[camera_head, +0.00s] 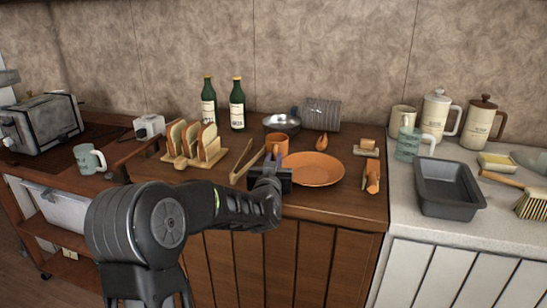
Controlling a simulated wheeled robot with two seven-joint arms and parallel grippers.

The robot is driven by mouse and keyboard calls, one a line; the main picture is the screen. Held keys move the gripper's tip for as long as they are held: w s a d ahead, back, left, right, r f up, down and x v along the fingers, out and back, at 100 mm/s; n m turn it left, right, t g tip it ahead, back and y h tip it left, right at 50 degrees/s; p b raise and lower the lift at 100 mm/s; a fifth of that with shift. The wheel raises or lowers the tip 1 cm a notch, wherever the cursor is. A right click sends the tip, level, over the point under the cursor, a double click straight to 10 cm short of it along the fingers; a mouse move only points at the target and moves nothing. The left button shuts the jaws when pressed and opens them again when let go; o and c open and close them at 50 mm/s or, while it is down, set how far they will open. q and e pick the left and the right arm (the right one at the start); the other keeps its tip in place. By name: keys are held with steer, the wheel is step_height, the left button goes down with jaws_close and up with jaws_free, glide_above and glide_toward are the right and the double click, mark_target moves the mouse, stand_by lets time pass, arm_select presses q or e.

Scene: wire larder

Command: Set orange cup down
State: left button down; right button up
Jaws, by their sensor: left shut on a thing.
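The orange cup (277,141) stands upright at the middle of the wooden counter (345,215), just behind the left edge of the orange plate (318,168). My left gripper (275,160) reaches in from the front and is shut on the cup's near side. The gripper hides the lower part of the cup, so I cannot tell if its base touches the counter. My right gripper is out of view.
Wooden tongs (242,160) and a bread rack (196,158) lie left of the cup. A metal bowl (282,122), a ribbed grey container (321,114) and green bottles (237,104) stand behind. A dark baking tin (447,187) sits on the pale counter at right.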

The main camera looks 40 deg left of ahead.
arm_select(q)
steer(key=shift+r, duration=0.2)
step_height(320, 180, up, 10)
steer(key=p, duration=0.1)
steer(key=shift+p, duration=0.3)
steer(key=shift+f, duration=0.2)
